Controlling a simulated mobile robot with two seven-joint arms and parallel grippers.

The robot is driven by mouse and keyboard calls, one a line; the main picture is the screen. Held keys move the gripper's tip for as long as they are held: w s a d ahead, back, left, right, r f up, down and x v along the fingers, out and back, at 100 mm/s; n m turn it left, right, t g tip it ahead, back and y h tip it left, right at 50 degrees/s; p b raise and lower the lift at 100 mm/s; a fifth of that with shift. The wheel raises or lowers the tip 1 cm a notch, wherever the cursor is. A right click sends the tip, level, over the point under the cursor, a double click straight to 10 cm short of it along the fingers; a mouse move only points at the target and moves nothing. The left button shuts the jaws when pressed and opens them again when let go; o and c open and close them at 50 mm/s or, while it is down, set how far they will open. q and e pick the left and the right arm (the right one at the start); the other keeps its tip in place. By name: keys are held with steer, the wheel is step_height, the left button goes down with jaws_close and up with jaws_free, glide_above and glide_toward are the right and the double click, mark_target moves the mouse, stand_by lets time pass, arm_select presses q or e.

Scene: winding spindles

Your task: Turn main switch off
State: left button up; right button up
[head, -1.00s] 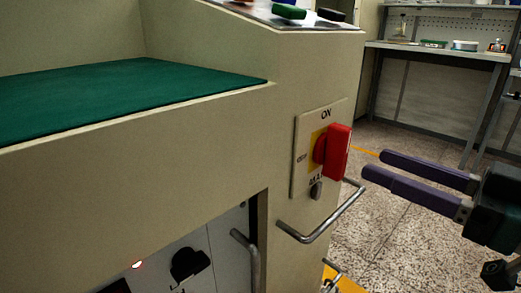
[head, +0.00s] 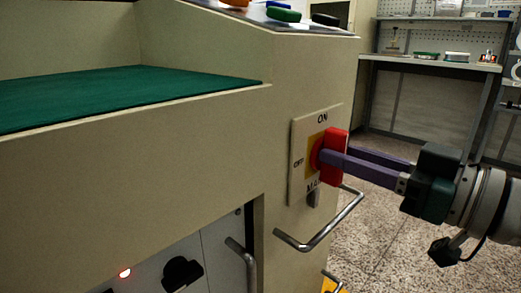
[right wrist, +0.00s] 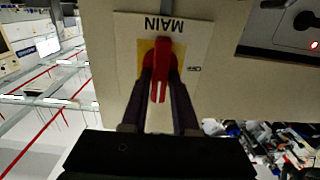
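My left gripper is not in view.
A metal bar handle (head: 322,228) juts out below the switch. A lower panel has a black knob (head: 182,273) and a lit red lamp (head: 125,272). A green mat (head: 120,95) lies on the machine; a workbench (head: 430,62) stands behind.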

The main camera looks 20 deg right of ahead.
jaws_close()
steer(key=shift+n, duration=0.3)
steer(key=shift+a+r+n+p, duration=0.1)
steer(key=shift+r+n+p, duration=0.05)
steer(key=shift+n+p, duration=1)
steer(key=n+p, duration=0.1)
steer(key=n, duration=0.3)
steer(key=shift+s+a+n+p, duration=0.1)
steer(key=shift+n+p, duration=0.25)
steer(key=n, duration=0.2)
steer(key=shift+a+f+n, duration=0.1)
steer(key=shift+f+n, duration=0.15)
steer(key=shift+n, duration=0.15)
steer(key=n, duration=0.2)
steer(key=shift+f+n+p, duration=0.1)
steer(key=shift+n+p, duration=0.2)
steer(key=shift+p, duration=0.05)
steer(key=n, duration=0.3)
steer(key=shift+f+n, duration=0.15)
steer(key=shift+n, duration=0.85)
